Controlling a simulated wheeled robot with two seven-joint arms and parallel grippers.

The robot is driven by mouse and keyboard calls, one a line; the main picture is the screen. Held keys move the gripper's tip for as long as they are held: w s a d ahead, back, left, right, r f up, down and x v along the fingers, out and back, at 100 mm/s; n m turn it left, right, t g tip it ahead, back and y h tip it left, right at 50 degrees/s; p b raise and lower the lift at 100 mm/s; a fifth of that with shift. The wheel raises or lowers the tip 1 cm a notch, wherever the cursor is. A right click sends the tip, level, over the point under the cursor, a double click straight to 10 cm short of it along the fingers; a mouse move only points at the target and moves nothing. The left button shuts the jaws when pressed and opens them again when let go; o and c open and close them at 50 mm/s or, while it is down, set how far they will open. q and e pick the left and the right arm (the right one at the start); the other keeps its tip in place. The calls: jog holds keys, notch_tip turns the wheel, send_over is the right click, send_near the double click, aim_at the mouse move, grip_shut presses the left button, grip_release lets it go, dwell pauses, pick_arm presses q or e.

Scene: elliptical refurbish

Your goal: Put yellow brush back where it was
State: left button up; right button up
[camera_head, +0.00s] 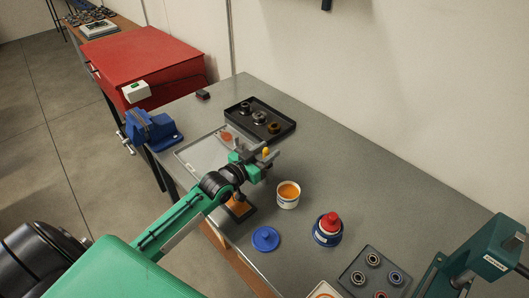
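My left gripper (258,152) reaches in from the left and is over the middle of the grey workbench, near the right edge of a pale flat tray or sheet (193,157). A small yellow piece, likely part of the yellow brush (266,151), shows right at its fingertips. The rest of it is hidden or too small to make out, and I cannot tell whether the fingers are closed on it. A white cup with orange contents (288,194) stands to the right and nearer. A dark block with an orange-brown top (240,208) is partly under my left arm. My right gripper is not in view.
A black tray with several dark round parts (284,128) lies behind the gripper. A blue vise (153,130) stands at the left edge. A blue lid (266,238), a red-topped blue container (328,230), a bearing tray (350,268) and a green press (484,255) are nearer. The bench's back right is clear.

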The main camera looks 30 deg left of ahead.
pick_arm(q)
jog(key=shift+r, duration=0.2)
jog(key=shift+s+a+f, duration=0.1)
jog(key=shift+s+f, duration=0.05)
jog(key=shift+s, duration=0.1)
jog(key=b+v, duration=0.2)
jog(key=v, duration=0.9)
jog(key=shift+s, duration=0.25)
jog(key=shift+a, duration=0.1)
